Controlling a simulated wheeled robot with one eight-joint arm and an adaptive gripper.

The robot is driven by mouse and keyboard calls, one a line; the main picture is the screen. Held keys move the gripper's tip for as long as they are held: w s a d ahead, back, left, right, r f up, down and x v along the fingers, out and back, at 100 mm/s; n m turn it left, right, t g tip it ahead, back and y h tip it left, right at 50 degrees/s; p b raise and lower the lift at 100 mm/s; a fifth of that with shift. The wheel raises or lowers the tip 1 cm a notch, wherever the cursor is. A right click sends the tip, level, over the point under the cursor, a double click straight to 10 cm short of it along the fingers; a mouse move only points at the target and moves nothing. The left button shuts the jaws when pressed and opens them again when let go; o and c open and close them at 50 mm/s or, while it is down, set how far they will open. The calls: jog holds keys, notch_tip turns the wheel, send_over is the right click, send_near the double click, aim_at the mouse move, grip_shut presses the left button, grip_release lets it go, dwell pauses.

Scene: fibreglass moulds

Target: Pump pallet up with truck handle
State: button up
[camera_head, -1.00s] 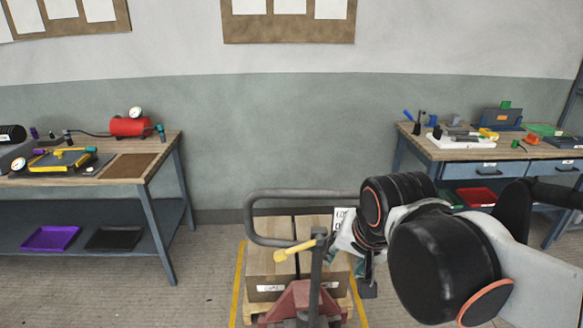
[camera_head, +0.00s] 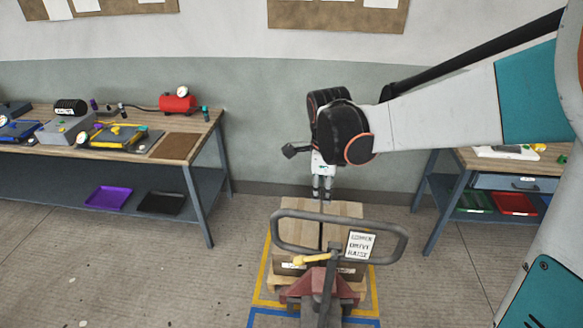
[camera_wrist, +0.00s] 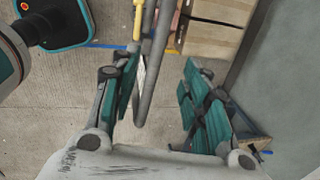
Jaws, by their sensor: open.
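The pallet truck's handle is a grey loop (camera_head: 275,232) standing upright in front of the boxes, with a yellow lever (camera_head: 310,259) and a white sign (camera_head: 359,245). The red truck base (camera_head: 302,288) is below it. Cardboard boxes (camera_head: 296,207) sit on the wooden pallet (camera_head: 357,288). My gripper (camera_head: 322,197) points down, above and behind the handle loop in the head view. In the wrist view my gripper (camera_wrist: 160,95) is open, and the grey handle bar (camera_wrist: 147,75) shows between its fingers, nearer the left one. Contact cannot be told.
A left workbench (camera_head: 213,122) holds gauges, a red tank (camera_head: 178,103) and trays. A right workbench (camera_head: 466,158) has red and green bins below. Yellow and blue floor tape (camera_head: 256,318) borders the pallet. The floor between the left bench and truck is clear.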

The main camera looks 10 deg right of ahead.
aim_at(320, 215)
jog(key=f, duration=0.4)
jog(key=w+f, duration=0.1)
jog(key=f, duration=0.4)
jog(key=w+d+f+b, duration=0.1)
jog(key=f, duration=0.3)
jog(key=shift+w+f, duration=0.2)
jog(key=shift+f, duration=0.1)
grip_shut()
